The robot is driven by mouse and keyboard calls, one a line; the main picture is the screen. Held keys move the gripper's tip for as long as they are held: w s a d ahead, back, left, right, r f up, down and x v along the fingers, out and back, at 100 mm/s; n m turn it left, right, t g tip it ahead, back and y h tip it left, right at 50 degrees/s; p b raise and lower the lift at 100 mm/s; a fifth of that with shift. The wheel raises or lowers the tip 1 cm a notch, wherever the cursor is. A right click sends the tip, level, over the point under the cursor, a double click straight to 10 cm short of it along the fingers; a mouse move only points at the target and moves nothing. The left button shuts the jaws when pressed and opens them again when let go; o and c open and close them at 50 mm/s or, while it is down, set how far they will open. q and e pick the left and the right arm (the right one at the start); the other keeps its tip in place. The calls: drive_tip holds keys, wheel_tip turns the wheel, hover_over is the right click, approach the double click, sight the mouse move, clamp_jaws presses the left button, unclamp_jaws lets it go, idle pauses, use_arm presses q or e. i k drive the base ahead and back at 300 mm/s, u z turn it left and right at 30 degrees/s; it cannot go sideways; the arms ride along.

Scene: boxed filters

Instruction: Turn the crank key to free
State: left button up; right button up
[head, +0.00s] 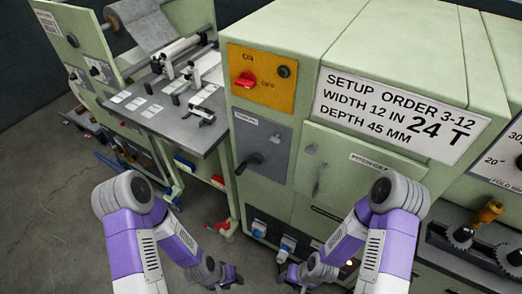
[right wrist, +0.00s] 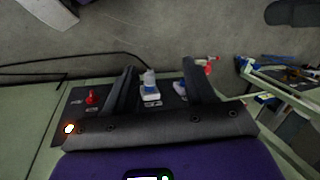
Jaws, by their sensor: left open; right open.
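A small red switch (right wrist: 91,97) sits on a dark panel in the right wrist view, with small labels beside it that are too small to read; I cannot tell whether it is the crank key. In the head view a black handle (head: 250,162) stands on a grey plate on the machine front. My right gripper (head: 291,275) is open low before the machine; in the right wrist view its fingers (right wrist: 158,88) are spread over the panel, with the red switch outside them. My left gripper (head: 228,277) is open and empty, low at the left.
Blue-and-white fittings (head: 259,228) lie along the low panel; one (right wrist: 150,86) shows between my right fingers. A lit orange lamp (right wrist: 69,128) is near the red switch. A red rotary switch (head: 245,80) sits on the yellow plate.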

sight(276, 139)
drive_tip(key=z, duration=2.6)
drive_tip(key=k, duration=1.1)
drive_tip(key=u, duration=1.65)
drive_tip(key=i, duration=0.5)
drive_tip(key=z, duration=0.05)
